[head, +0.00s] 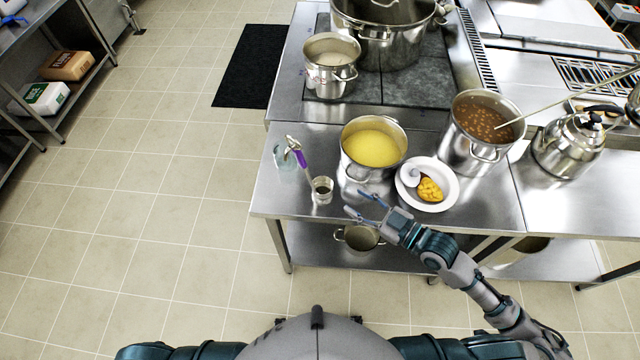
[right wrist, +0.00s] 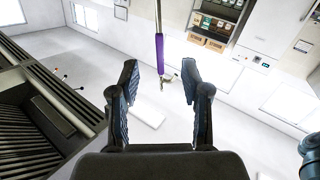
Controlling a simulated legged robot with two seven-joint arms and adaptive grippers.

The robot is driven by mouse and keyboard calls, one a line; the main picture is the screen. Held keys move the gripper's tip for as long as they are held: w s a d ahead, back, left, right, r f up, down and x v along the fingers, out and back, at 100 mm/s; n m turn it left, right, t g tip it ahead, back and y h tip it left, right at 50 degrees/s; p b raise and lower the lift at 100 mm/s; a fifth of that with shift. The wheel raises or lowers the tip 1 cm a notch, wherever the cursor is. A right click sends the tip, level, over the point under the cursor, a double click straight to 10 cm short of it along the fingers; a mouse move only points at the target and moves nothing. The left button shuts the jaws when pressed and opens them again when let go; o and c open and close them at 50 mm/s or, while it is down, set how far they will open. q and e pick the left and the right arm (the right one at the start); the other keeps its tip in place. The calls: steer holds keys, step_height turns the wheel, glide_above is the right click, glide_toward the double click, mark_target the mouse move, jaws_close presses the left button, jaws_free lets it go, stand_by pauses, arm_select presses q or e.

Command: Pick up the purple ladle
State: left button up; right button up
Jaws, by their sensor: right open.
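The purple ladle (head: 301,159) is near the front left corner of the steel counter. Its purple grip and hooked top lean up and to the left, and its metal bowl (head: 322,187) is at the lower end. My right gripper (head: 358,204) is open and empty at the counter's front edge, to the right of the ladle and apart from it. In the right wrist view the purple grip (right wrist: 159,52) with its hook shows beyond the gap between the open fingers (right wrist: 158,88). My left gripper is out of view.
A clear glass (head: 283,158) stands by the ladle's hooked end. A pot of yellow food (head: 346,165) and a white plate (head: 451,195) stand right of the ladle. A bean pot (head: 450,150) and kettle (head: 560,155) are farther right. A lower shelf holds another pot (head: 359,238).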

steer(key=r, duration=0.1)
steer(key=p, duration=0.3)
glide_toward(307, 166)
steer(key=x, duration=0.6)
steer(key=shift+a, duration=0.1)
steer(key=p+x, duration=0.2)
steer(key=x, duration=0.2)
steer(key=shift+w, duration=0.1)
steer(key=shift+w+a+f, duration=0.1)
steer(key=shift+w+a, duration=0.15)
steer(key=shift+a, duration=0.25)
jaws_close()
